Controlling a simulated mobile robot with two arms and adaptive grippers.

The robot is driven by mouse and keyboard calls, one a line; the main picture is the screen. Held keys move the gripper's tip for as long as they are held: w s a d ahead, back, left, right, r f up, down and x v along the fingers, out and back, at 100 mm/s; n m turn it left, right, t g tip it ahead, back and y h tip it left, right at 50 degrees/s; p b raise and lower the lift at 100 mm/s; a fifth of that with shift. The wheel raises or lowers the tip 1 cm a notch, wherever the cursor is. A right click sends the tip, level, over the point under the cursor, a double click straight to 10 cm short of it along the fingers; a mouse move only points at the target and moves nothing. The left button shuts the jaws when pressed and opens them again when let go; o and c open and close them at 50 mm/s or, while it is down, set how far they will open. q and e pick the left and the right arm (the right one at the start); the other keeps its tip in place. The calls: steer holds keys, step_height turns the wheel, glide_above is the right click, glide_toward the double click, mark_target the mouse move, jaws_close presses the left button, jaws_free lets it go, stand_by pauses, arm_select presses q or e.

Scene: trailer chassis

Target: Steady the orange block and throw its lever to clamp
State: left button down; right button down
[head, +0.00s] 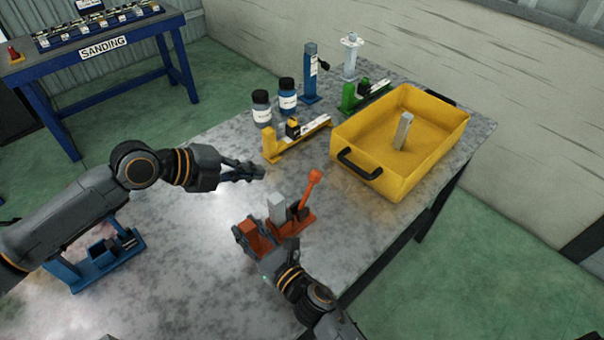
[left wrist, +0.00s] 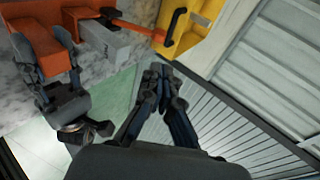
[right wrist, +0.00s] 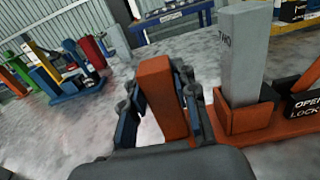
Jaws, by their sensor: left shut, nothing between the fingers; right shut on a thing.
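The orange block (head: 299,223) stands on the metal table with a grey bar (head: 276,207) upright in its socket. The bar is marked "TWO" in the right wrist view (right wrist: 244,55). My right gripper (right wrist: 160,90) is shut on the block's upright orange end post (right wrist: 161,100). My left gripper (head: 260,172) is shut and empty, beyond the block and left of the lever, apart from both; its closed fingers also show in the left wrist view (left wrist: 156,72).
A yellow tray (head: 375,178) with a black handle and a grey bar inside stands right of the lever. Yellow (head: 279,147), green (head: 353,98) and blue (head: 309,85) fixtures and two jars (head: 262,110) stand behind. Another blue fixture (head: 100,270) is at left. Table between arms is clear.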

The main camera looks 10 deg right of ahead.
mark_target(313, 171)
arm_select(q)
steer(key=x, duration=1.4)
steer(key=shift+w, duration=0.1)
steer(key=shift+w+d+f+g+y, duration=0.15)
steer(key=shift+w+d+y, duration=0.1)
steer(key=shift+d+y, duration=0.15)
steer(key=shift+w+d+r+g+y, duration=0.15)
steer(key=shift+w+d+y, duration=0.15)
steer(key=shift+d, duration=0.2)
steer(key=shift+w+d+f+g+y, duration=0.25)
steer(key=shift+d+f+g+y, duration=0.15)
steer(key=shift+d+y, duration=0.15)
steer(key=d+f, duration=0.1)
steer(key=w+d+f, duration=0.1)
steer(key=shift+w+d, duration=0.3)
steer(key=shift+w, duration=0.05)
steer(key=shift+a, duration=0.15)
